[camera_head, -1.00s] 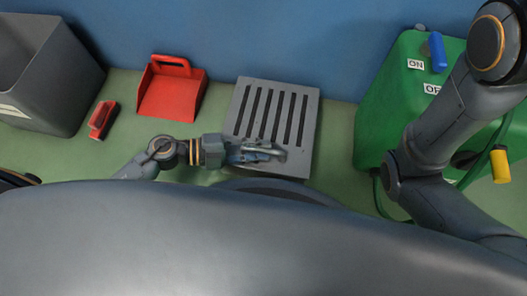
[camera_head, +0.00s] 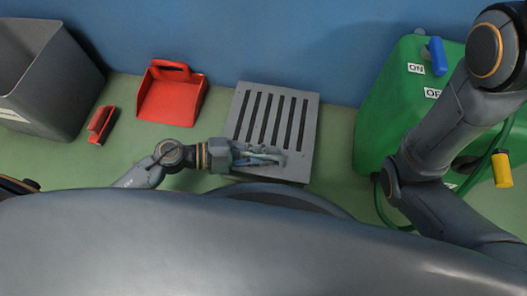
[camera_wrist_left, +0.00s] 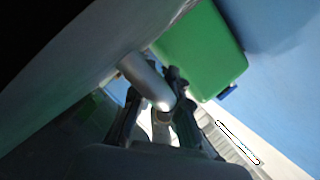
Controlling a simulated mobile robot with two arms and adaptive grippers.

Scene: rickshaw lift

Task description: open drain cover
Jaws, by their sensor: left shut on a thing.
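The drain cover (camera_head: 250,110) is a grey, roughly square grate with several dark parallel slots, on the green floor by the blue wall, in the middle of the head view. My left gripper (camera_head: 268,155) lies over its near part. The left gripper (camera_wrist_left: 158,108) is shut on a silver metal handle (camera_wrist_left: 145,78) in the left wrist view, where part of the slotted cover (camera_wrist_left: 238,146) shows at the right. The handle is mostly hidden by the fingers in the head view. I cannot tell whether the cover is raised. My right gripper is out of view.
A red dustpan (camera_head: 175,98), a red brush (camera_head: 101,121) and a grey bin (camera_head: 45,85) stand left of the cover. A green machine (camera_head: 385,115) with ON/OFF labels and a hose stands to the right. Floor between dustpan and cover is clear.

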